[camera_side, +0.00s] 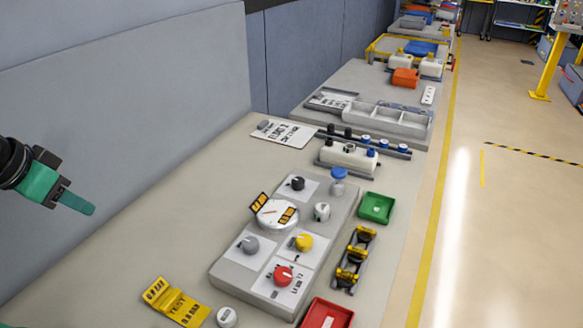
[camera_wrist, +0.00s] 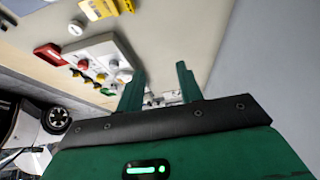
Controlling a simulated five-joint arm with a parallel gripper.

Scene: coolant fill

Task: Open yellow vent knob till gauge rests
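The yellow vent knob (camera_side: 303,242) sits on a white label plate on the grey panel block (camera_side: 232,277). The round white gauge (camera_side: 277,213) is just up and left of it, with yellow and black tags at its rim; its needle is too small to read. A grey knob (camera_side: 250,245), a red knob (camera_side: 283,276) and a black knob (camera_side: 298,183) are on the same block. My gripper (camera_side: 88,208) is at the far left, above the bench and well away from the knobs. In the wrist view its two green fingers (camera_wrist: 160,80) stand apart with nothing between them.
A rack of black and yellow parts (camera_side: 355,260) is to the right.

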